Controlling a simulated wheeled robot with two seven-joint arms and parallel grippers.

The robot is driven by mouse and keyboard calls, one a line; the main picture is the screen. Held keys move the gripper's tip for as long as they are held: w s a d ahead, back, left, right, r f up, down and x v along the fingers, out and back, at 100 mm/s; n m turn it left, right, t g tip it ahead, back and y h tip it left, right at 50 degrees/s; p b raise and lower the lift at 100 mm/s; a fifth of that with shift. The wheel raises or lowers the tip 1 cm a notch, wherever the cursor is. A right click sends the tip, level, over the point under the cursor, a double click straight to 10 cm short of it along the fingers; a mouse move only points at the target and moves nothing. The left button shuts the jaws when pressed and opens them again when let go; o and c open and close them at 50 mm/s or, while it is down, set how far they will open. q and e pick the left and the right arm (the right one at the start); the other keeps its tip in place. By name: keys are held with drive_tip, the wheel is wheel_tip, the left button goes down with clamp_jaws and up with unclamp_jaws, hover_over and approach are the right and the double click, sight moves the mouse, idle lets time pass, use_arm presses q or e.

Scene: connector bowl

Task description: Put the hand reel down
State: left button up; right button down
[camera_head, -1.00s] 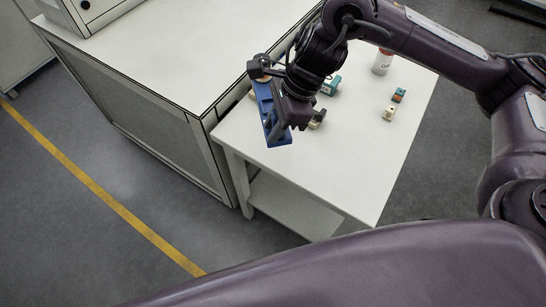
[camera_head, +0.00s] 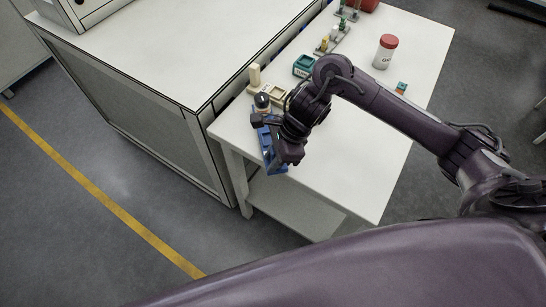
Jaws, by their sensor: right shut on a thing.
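My right gripper (camera_head: 286,152) hangs over the near left edge of the white table. It is shut on a blue slotted piece (camera_head: 267,150), which I take to be the hand reel. The piece is partly hidden by the gripper and looks tilted, its lower end in front of the table edge. I cannot tell whether it touches the table. My left gripper is not in view.
Behind the gripper on the white table (camera_head: 345,178) are a beige upright piece (camera_head: 255,77), a dark round-topped piece (camera_head: 262,101) and a teal bin (camera_head: 303,66). A red-lidded jar (camera_head: 385,52) and a grey rack (camera_head: 332,43) stand farther back. The table's front right is clear.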

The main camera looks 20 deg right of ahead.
drive_tip(key=c, duration=1.2)
unclamp_jaws()
drive_tip(key=shift+r, duration=0.2)
drive_tip(key=p+v, duration=0.1)
drive_tip(key=v, duration=1)
drive_tip(key=shift+d+r, duration=0.15)
drive_tip(key=shift+r, duration=0.2)
drive_tip(key=shift+s, duration=0.1)
